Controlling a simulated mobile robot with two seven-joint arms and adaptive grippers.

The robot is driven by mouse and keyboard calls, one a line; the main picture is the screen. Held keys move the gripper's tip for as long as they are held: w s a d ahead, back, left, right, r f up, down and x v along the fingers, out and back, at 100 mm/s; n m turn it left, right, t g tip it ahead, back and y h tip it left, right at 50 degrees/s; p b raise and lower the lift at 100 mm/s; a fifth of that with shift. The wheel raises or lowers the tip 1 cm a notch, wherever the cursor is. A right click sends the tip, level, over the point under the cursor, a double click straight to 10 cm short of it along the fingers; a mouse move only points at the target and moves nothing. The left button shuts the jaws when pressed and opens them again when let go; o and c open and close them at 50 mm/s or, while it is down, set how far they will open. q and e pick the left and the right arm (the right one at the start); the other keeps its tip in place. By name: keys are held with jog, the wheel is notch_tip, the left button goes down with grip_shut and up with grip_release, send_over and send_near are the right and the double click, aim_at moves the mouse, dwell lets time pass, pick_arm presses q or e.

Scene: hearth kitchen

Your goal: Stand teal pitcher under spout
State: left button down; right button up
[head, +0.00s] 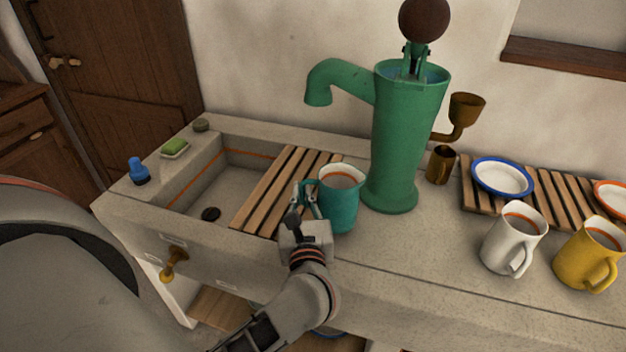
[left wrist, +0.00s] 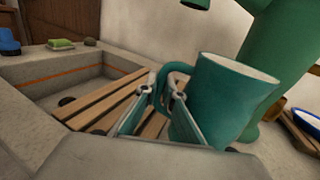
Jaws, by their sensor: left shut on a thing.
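The teal pitcher (head: 341,201) is upright at the right end of the slatted wooden rack (head: 268,191), just left of the green pump's base. My left gripper (head: 307,207) is shut on its handle, on the pitcher's left side. In the left wrist view the pitcher (left wrist: 222,105) stands right of the fingers (left wrist: 158,110), with its handle between them. The spout (head: 318,97) of the green pump (head: 405,140) hangs above and a little left of the pitcher. I cannot tell whether the pitcher's bottom touches anything. My right gripper is not in view.
The stone sink (head: 205,193) lies left, partly covered by the rack. A blue bottle (head: 138,171) and green soap (head: 175,147) sit on its left ledge. A white pitcher (head: 511,240), a yellow pitcher (head: 587,256) and a blue-rimmed plate (head: 502,179) are at right.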

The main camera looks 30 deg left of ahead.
pick_arm(q)
jog(key=shift+w+a+r+n+g+y, duration=0.1)
jog(key=shift+a+n+g+y, duration=0.05)
jog(key=shift+n+g+y, duration=0.85)
jog(key=shift+a+y, duration=0.1)
jog(key=shift+y, duration=0.2)
jog(key=shift+f+p+x, duration=0.25)
jog(key=shift+f+x, duration=0.4)
jog(key=shift+x, duration=2.3)
jog(key=shift+f+p+x, duration=0.25)
jog(key=shift+f+x, duration=0.4)
jog(key=shift+x, duration=2.3)
jog(key=shift+f+p+x, duration=0.25)
jog(key=shift+f+x, duration=0.4)
jog(key=shift+x, duration=2.35)
jog(key=shift+a, duration=0.1)
jog(key=shift+f, duration=0.1)
